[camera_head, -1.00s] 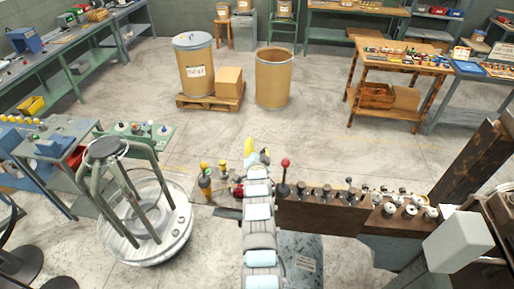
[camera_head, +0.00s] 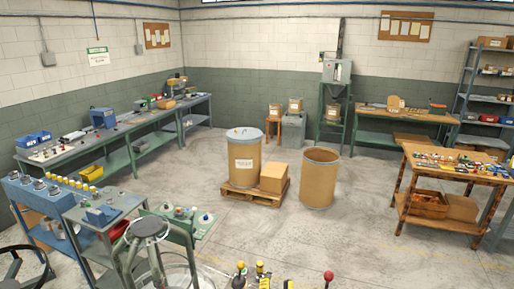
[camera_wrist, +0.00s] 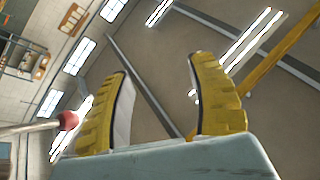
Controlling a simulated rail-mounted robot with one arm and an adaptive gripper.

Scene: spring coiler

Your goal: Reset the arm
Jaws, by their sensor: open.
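My gripper (camera_wrist: 160,68) shows in the wrist view with its two yellow-padded fingers wide apart. Nothing is between them. Behind the fingers are the ceiling, beams and strip lights, so the gripper points upward. A red knob on a rod (camera_wrist: 67,121) shows at the left of the wrist view, beside the left finger and seemingly apart from it. In the head view the red knob (camera_head: 328,277) is at the bottom edge. Small yellow parts of my gripper seem to show just left of it, mostly cut off. The rest of my arm is out of the head view.
Yellow-topped levers (camera_head: 240,267) stand at the bottom of the head view. A lidded drum (camera_head: 247,160), a carton (camera_head: 273,178) and an open drum (camera_head: 319,180) stand farther back. A wooden bench (camera_head: 460,165) is at right. Open floor lies between.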

